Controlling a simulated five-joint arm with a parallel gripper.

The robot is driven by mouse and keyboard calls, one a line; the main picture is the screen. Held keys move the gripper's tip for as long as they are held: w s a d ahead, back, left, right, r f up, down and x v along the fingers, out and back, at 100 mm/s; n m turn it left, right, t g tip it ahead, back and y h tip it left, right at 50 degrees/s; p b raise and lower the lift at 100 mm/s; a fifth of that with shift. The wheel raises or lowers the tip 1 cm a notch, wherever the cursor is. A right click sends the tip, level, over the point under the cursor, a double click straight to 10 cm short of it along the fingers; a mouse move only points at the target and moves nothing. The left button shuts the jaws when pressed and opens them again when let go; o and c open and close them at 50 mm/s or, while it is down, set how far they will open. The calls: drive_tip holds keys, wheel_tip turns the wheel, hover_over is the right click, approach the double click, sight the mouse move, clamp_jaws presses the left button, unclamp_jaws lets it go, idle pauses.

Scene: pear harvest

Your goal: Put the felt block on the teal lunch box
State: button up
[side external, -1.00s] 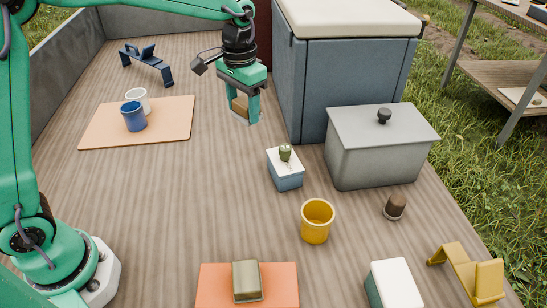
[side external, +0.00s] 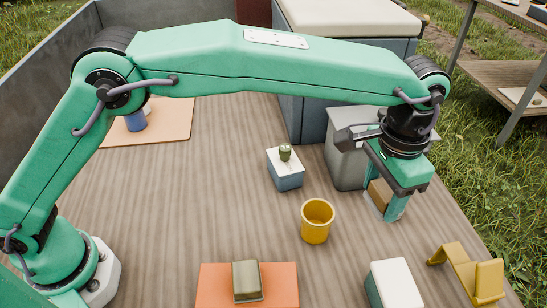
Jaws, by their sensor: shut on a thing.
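My gripper (side external: 382,199) is at the right of the side external view, shut on a tan-brown block with a greyish lower side, which I take to be the felt block (side external: 380,194). The fingers hide part of it. It is held in front of the grey lidded bin, beyond the teal lunch box. The teal lunch box (side external: 394,284) has a white lid and teal side, and stands at the bottom right, cut off by the frame's edge. Its lid is bare where it shows. The block and the lunch box are apart.
A yellow cup (side external: 317,221) stands left of my gripper, a yellow cradle (side external: 470,273) right of the lunch box. A blue box (side external: 286,174) bears a small green thing. An olive block (side external: 247,281) lies on an orange mat (side external: 215,285). The grey bin (side external: 346,165) is close behind.

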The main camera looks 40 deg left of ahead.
drive_tip(key=m, duration=0.2)
hover_over(393, 283)
drive_tip(key=f, duration=0.1)
drive_tip(key=shift+f, duration=4.05)
drive_tip(key=shift+f, duration=0.15)
drive_tip(key=o, duration=1)
wheel_tip(393, 283, up, 12)
drive_tip(key=shift+r, duration=0.2)
